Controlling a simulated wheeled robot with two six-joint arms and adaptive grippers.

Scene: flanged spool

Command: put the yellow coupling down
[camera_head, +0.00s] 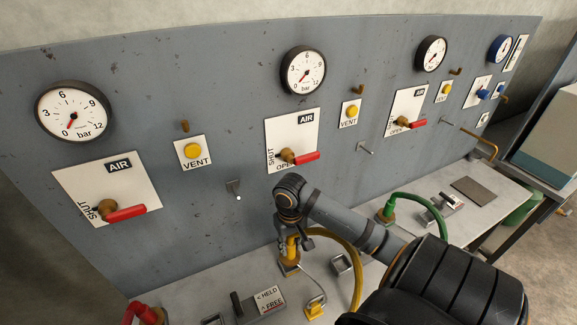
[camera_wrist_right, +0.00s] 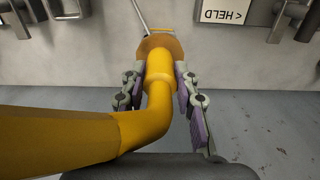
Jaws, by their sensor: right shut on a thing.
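The yellow coupling (camera_head: 291,247) is upright between the fingers of my right gripper (camera_head: 293,238), over the bench near the panel's foot. Its brass-coloured lower end (camera_head: 289,265) is at a small square grey fitting; I cannot tell whether it is seated in it or only touching. In the right wrist view the yellow coupling (camera_wrist_right: 160,68) lies between both fingers of the right gripper (camera_wrist_right: 161,82), with a brass collar (camera_wrist_right: 160,43) beyond them. A yellow hose (camera_head: 352,262) bends away from it to the right. My left gripper is not in view.
An empty square holder (camera_head: 342,264) stands just right. A yellow tag (camera_head: 315,310) on a wire lies in front, near a HELD/FREE lever block (camera_head: 262,301). A green hose (camera_head: 410,198) is farther right, a red one (camera_head: 145,313) at lower left. The gauge panel (camera_head: 225,80) rises behind.

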